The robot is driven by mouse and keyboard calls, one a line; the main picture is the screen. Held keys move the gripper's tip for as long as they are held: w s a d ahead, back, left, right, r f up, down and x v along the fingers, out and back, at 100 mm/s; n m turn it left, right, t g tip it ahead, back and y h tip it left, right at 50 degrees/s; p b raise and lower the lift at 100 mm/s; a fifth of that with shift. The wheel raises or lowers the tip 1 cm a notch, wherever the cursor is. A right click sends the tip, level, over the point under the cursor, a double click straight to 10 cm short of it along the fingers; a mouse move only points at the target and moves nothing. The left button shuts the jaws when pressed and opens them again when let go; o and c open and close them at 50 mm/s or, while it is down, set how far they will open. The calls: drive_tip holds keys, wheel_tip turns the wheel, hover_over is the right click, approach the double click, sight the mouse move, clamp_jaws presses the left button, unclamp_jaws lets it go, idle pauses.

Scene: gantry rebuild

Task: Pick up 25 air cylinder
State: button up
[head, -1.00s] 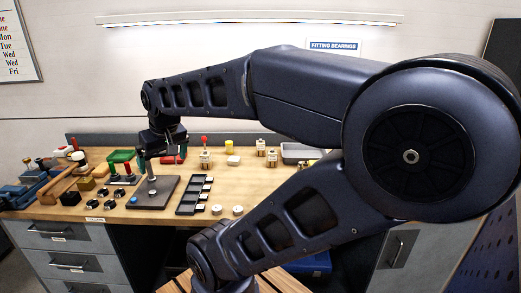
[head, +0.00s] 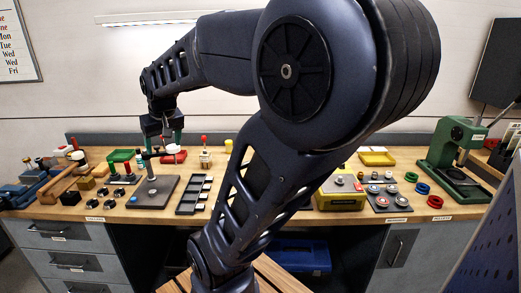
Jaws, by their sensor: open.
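My gripper (head: 165,137) is open and hangs at the back left of the bench, above the area of a red tray (head: 173,157) with something white at it. Nothing shows clearly between the fingers. At this size I cannot tell which thing is the 25 air cylinder. In front of the gripper stands a dark plate with an upright post (head: 152,188). To its right is a small cream block with a red knob (head: 204,158).
A green bin (head: 120,156) and small black parts lie to the left. A black slotted tray (head: 187,207) lies right of the plate. My arm hides the bench's middle. A yellow-topped box (head: 340,202), yellow tray (head: 377,158) and green press (head: 450,155) stand right.

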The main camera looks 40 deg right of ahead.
drive_tip(key=w+d+f+m+h, duration=0.1)
drive_tip(key=w+d+f+m, duration=0.1)
drive_tip(key=w+d, duration=0.9)
drive_tip(key=w+d+f+m, duration=0.15)
drive_tip(key=w+d, duration=0.55)
drive_tip(key=d, duration=0.7)
drive_tip(key=d+f+m, duration=0.1)
drive_tip(key=d+f, duration=0.4)
drive_tip(key=d, duration=0.6)
drive_tip(key=s+d+f+m+g+h, duration=0.15)
drive_tip(key=d+f, duration=0.45)
drive_tip(key=d, duration=0.6)
drive_tip(key=d+f+m, duration=0.1)
drive_tip(key=d+f, duration=0.4)
drive_tip(key=d, duration=0.6)
drive_tip(key=x, duration=1)
drive_tip(key=shift+w+a, duration=0.2)
drive_tip(key=shift+w, duration=0.15)
drive_tip(key=shift+r, duration=0.1)
drive_tip(key=c, duration=1.4)
